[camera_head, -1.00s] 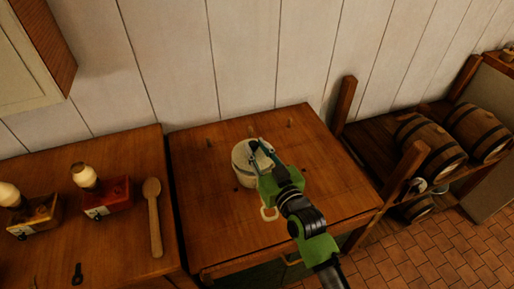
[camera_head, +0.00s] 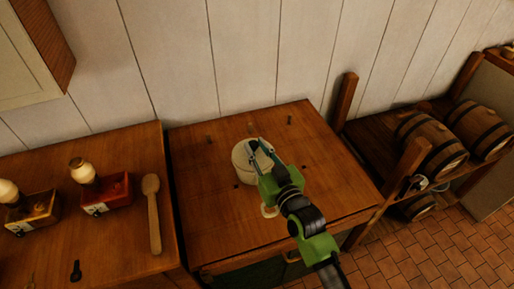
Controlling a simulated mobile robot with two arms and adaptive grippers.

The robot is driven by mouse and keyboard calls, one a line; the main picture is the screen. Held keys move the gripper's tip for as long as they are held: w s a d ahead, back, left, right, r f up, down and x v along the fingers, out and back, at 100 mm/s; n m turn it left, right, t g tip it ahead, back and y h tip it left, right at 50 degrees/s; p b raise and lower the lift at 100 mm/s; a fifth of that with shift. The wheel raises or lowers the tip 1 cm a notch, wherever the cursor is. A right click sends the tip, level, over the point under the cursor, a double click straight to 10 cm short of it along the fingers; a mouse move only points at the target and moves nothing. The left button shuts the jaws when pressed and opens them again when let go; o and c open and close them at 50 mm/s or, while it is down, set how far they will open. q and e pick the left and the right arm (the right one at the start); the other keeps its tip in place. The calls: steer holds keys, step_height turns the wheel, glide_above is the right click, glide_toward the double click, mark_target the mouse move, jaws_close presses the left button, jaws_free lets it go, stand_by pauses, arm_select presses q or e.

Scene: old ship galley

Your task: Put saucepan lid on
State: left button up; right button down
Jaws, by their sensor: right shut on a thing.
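A white saucepan (camera_head: 246,176) stands upright on the wooden table, with its handle (camera_head: 268,211) pointing toward the front. A pale lid (camera_head: 246,152) shows at the top of the pan. My right gripper (camera_head: 257,148) is over the pan's top, shut on the lid. The green gripper body covers the right part of the pan and lid, so I cannot tell whether the lid sits flush on the rim. My left gripper is not in view.
The table (camera_head: 206,230) is mostly clear around the pan, with small pegs near its back. Barrels (camera_head: 432,143) rest on a rack at the right.

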steer(key=shift+f, duration=0.3)
steer(key=c, duration=1.7)
jaws_free()
steer(key=shift+s, duration=0.1)
steer(key=v, duration=1.1)
steer(key=shift+s+d, duration=0.2)
steer(key=shift+s, duration=0.2)
